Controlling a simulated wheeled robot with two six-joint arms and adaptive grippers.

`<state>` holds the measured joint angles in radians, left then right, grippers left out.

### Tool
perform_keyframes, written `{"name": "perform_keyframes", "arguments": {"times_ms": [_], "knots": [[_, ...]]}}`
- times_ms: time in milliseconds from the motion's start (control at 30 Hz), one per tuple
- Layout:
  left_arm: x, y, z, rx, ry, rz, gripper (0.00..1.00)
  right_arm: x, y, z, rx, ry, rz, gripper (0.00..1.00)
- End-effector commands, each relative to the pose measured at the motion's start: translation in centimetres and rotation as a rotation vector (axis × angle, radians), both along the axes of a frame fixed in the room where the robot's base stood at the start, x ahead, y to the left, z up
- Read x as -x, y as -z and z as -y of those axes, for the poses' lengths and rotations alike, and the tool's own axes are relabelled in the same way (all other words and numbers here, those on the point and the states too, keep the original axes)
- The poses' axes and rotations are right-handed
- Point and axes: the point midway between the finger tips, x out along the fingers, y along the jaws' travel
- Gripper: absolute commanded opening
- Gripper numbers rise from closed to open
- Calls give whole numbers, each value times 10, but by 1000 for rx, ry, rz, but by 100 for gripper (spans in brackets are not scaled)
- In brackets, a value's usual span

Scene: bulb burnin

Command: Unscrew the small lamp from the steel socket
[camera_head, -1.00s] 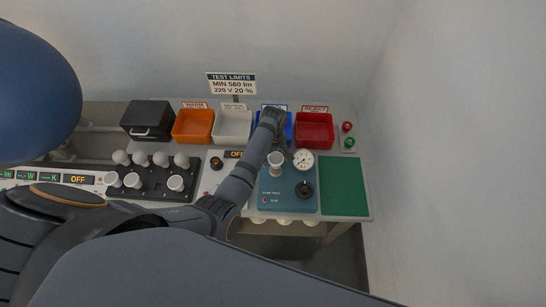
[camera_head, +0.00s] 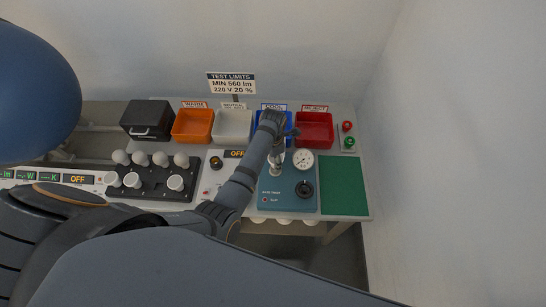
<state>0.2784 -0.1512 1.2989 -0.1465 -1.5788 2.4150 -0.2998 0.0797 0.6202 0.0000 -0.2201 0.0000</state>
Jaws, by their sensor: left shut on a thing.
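The steel socket (camera_head: 276,164) stands at the back left of the teal test unit (camera_head: 285,203), beside a round white gauge and a black knob. My left arm comes in from the left, and its gripper (camera_head: 286,136) is above and just behind the socket, in front of the blue bin. The gripper is shut on the small lamp, which is mostly hidden by the gripper and wrist. I cannot tell whether the lamp still touches the socket. My right gripper is not in view.
Orange (camera_head: 193,126), white (camera_head: 232,127), blue (camera_head: 262,137) and red (camera_head: 314,131) bins line the back. A black rack (camera_head: 150,182) with several white bulbs is to the left. A bare green mat (camera_head: 343,187) lies at the right.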

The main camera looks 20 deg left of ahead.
Motion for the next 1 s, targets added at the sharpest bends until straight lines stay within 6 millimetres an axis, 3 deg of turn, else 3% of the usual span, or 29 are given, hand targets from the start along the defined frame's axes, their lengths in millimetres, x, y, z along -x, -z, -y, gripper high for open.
{"name": "perform_keyframes", "arguments": {"times_ms": [200,300,567,600,667,700,1000], "knots": [[10,5,3,-2,-444,-17,23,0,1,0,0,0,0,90],[10,4,3,-3,-562,-16,23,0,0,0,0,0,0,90],[9,3,2,-4,-596,-12,21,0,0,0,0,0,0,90],[9,3,2,-4,-595,-11,58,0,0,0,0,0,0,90],[9,3,2,-2,-595,-9,66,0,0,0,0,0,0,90],[8,2,2,-2,-595,-8,70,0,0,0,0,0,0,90],[6,1,3,1,-574,-3,70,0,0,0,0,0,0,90]]}}
